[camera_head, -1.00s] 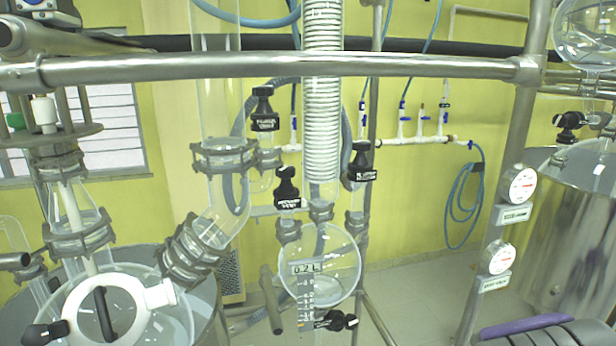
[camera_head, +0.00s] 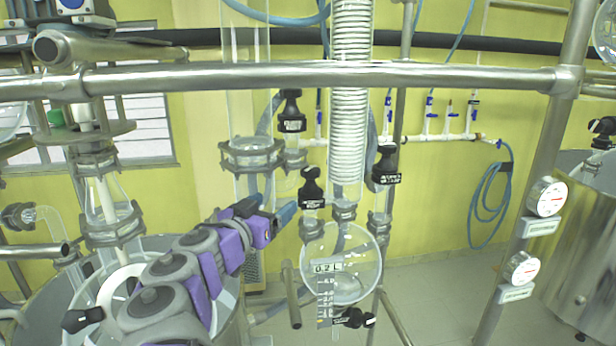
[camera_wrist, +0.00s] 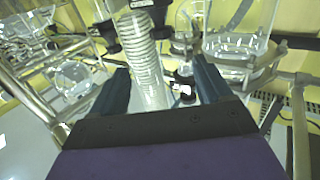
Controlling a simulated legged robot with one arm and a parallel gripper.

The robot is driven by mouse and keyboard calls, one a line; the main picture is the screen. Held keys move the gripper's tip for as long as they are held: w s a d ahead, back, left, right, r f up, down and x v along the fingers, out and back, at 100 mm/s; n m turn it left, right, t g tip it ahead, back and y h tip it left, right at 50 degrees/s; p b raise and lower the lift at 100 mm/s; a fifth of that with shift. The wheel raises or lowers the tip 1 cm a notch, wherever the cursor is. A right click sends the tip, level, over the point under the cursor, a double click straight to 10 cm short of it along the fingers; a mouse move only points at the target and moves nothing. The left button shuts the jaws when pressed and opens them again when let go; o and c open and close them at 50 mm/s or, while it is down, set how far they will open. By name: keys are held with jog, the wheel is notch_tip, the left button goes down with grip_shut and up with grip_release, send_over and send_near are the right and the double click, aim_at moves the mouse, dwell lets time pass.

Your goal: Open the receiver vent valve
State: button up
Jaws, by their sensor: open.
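The round glass receiver (camera_head: 340,265), marked 0.2 L, hangs below the coiled condenser in the head view. Three black valve handles with labels stand around it: one left above it (camera_head: 311,188), one at right (camera_head: 387,165), one higher at upper left (camera_head: 292,110). I cannot read which is the vent. A black drain valve (camera_head: 353,317) is at its bottom. My gripper (camera_head: 268,212) is open and empty, left of the left handle and apart from it in the picture. In the wrist view my gripper (camera_wrist: 163,88) frames the condenser, with a small dark fitting (camera_wrist: 185,75) near the right finger.
A steel rail (camera_head: 300,76) crosses above the valves. The coiled glass condenser (camera_head: 350,110) rises behind it. A glass column (camera_head: 250,155) stands left of the handles. Two gauges (camera_head: 547,197) sit on the right post. Floor shows at the lower right.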

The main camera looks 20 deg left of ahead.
aim_at(307, 179)
jog(key=w+p, duration=0.1)
jog(key=w, duration=0.4)
jog(key=w+p, duration=0.1)
jog(key=w, duration=0.5)
jog(key=w+d, duration=0.1)
jog(key=w, duration=0.5)
jog(key=shift+w+p, duration=0.15)
jog(key=shift+p, duration=0.25)
jog(key=shift+c, duration=0.4)
jog(key=c, duration=1)
jog(key=shift+o, duration=0.2)
jog(key=shift+f, duration=0.1)
jog(key=shift+y+b, duration=0.3)
jog(key=shift+b, duration=0.25)
